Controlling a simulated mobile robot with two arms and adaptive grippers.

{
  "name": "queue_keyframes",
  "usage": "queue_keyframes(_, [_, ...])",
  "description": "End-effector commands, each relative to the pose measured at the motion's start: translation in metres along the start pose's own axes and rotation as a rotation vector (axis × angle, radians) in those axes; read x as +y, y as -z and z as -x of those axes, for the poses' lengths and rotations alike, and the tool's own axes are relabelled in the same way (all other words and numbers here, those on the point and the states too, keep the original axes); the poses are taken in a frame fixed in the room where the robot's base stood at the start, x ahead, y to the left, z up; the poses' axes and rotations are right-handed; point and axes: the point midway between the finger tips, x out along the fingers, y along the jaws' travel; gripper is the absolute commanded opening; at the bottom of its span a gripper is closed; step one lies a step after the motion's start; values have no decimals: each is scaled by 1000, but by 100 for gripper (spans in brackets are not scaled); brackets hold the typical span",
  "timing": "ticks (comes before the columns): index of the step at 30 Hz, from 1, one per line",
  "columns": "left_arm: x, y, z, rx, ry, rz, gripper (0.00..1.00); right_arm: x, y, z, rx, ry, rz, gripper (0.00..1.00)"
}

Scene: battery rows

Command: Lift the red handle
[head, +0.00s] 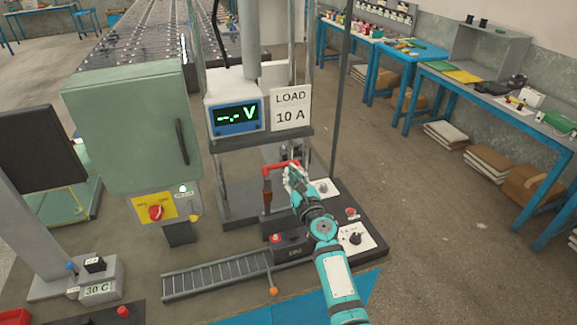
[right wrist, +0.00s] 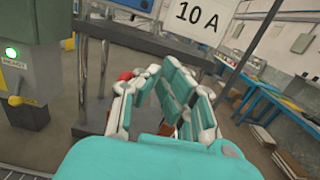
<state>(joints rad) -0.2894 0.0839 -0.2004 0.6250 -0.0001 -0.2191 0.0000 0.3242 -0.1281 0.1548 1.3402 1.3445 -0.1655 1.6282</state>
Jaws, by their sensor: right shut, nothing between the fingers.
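The red handle (head: 278,167) is a bent bar at the front of the metal test stand, below the "LOAD 10 A" sign. A dark red-brown grip hangs from its left end. In the right wrist view, a small red part (right wrist: 125,76) of it shows behind the left finger; the rest is mostly hidden. My right gripper (head: 291,171) is at the right end of the handle and covers part of it. Its fingers are shut and empty. Whether they touch the handle cannot be told. My left gripper is not in the head view.
A meter (head: 236,117) reading "--.- V" and the load sign (head: 291,107) sit above the handle. A green cabinet (head: 130,125) stands left, over a yellow plate with a red knob (head: 155,212). Stand posts flank the handle.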

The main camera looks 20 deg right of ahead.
Motion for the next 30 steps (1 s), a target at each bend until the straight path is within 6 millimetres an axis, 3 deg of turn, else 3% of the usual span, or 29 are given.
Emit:
queue_keyframes(1, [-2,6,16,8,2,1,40,0,-13,5,1,1,0,0])
queue_keyframes(6, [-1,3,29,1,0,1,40,0,-23,17,1,1,-1,0])
queue_keyframes(13, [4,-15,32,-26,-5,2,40,0,-25,21,0,0,-1,0])
queue_keyframes(24, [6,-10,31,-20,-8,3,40,0,-24,21,1,0,0,0])
queue_keyframes(27, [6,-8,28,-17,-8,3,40,2,-10,24,21,-6,34,0])
queue_keyframes(30, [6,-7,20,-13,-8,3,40,9,31,34,84,-31,155,0])
